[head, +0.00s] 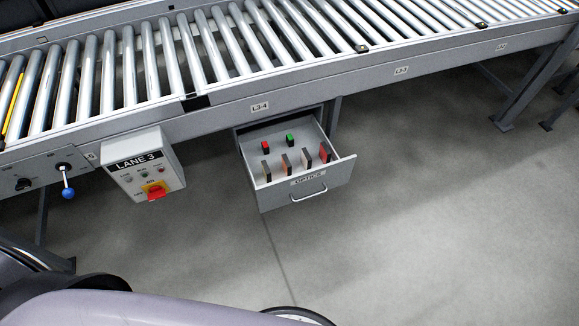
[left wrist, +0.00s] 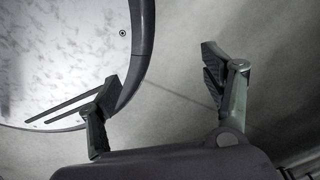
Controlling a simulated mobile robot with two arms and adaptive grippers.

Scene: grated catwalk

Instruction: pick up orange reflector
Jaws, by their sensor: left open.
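An open grey drawer labelled OPTICS (head: 318,192) hangs under the conveyor in the head view. Several thin upright plates stand in a row near its front. One with an orange face (head: 286,163) is second from the left; the leftmost (head: 266,171) looks dark with a brownish-orange face. The third (head: 305,160) looks pale pinkish, and the rightmost (head: 324,153) is red. I cannot tell surely which is the orange reflector. My left gripper (left wrist: 160,80) is open and empty over bare floor in the left wrist view, away from the drawer. My right gripper is out of view.
A small red block (head: 266,147) and a green block (head: 290,140) sit at the drawer's back. The roller conveyor (head: 230,40) overhangs it. A LANE 3 control box (head: 145,165) and a blue-knobbed lever (head: 67,185) project at left. The concrete floor (head: 430,220) at right is clear.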

